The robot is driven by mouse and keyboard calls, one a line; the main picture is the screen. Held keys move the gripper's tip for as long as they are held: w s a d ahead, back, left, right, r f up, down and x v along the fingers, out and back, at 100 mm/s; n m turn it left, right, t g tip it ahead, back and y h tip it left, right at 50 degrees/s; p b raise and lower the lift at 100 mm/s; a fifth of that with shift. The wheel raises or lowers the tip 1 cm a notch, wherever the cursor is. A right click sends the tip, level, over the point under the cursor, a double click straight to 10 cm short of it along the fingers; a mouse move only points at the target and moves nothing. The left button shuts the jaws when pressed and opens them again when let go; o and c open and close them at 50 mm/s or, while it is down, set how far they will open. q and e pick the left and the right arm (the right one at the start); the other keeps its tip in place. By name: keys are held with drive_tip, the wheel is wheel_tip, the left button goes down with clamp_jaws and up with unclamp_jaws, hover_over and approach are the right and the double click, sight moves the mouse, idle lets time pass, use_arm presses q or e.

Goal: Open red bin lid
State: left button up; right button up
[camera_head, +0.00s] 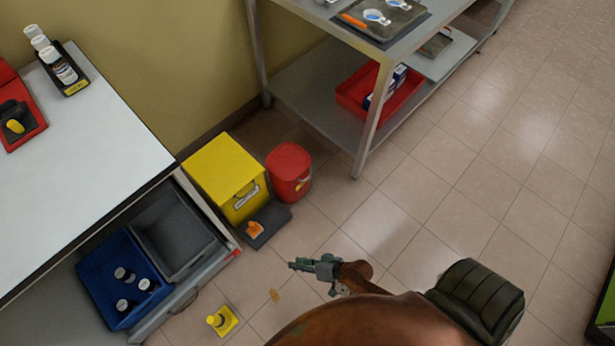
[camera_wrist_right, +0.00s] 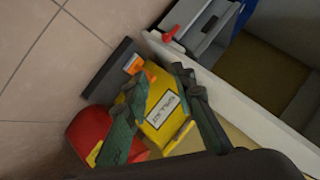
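The red bin (camera_head: 289,172) stands on the floor beside a yellow bin, with its red lid (camera_head: 288,158) down on it. In the right wrist view the red bin (camera_wrist_right: 88,135) is at the lower left, partly hidden by a green finger. My right gripper (camera_head: 292,265) is in front of the bins in the head view, apart from the red bin. In the right wrist view my right gripper (camera_wrist_right: 161,74) has its fingers spread, with nothing held between them; the yellow bin shows behind them. My left gripper is not in view.
The yellow bin (camera_head: 224,175) stands left of the red bin, with a dark tray (camera_head: 278,215) and orange item (camera_head: 255,229) before it. A metal shelf (camera_head: 310,100) is behind right. A white table (camera_head: 90,160) is left. A yellow floor object (camera_head: 222,320) lies in front.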

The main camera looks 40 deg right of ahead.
drive_tip(key=w+d+r+m+t+h+b, duration=0.15)
drive_tip(key=w+m+t, duration=0.35)
drive_tip(key=w, duration=0.6)
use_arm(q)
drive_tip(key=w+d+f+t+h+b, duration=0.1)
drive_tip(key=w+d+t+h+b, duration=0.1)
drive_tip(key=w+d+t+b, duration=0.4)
use_arm(e)
drive_tip(key=m+g+h+p, duration=0.1)
drive_tip(key=m+g+h, duration=0.1)
drive_tip(key=m+h, duration=1.35)
approach(309, 177)
drive_tip(key=x, duration=0.2)
drive_tip(key=shift+m+y, duration=0.25)
drive_tip(key=shift+y, duration=0.05)
drive_tip(key=b+x, duration=0.1)
drive_tip(key=x, duration=0.3)
drive_tip(key=b+x, duration=0.2)
drive_tip(key=x, duration=0.1)
drive_tip(key=shift+w+d+f, duration=0.25)
drive_tip(key=shift+f, duration=0.05)
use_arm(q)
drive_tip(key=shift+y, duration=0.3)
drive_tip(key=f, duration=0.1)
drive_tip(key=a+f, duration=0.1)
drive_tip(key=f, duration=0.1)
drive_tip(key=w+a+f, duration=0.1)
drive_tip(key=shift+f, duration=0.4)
use_arm(e)
drive_tip(key=shift+w, duration=0.1)
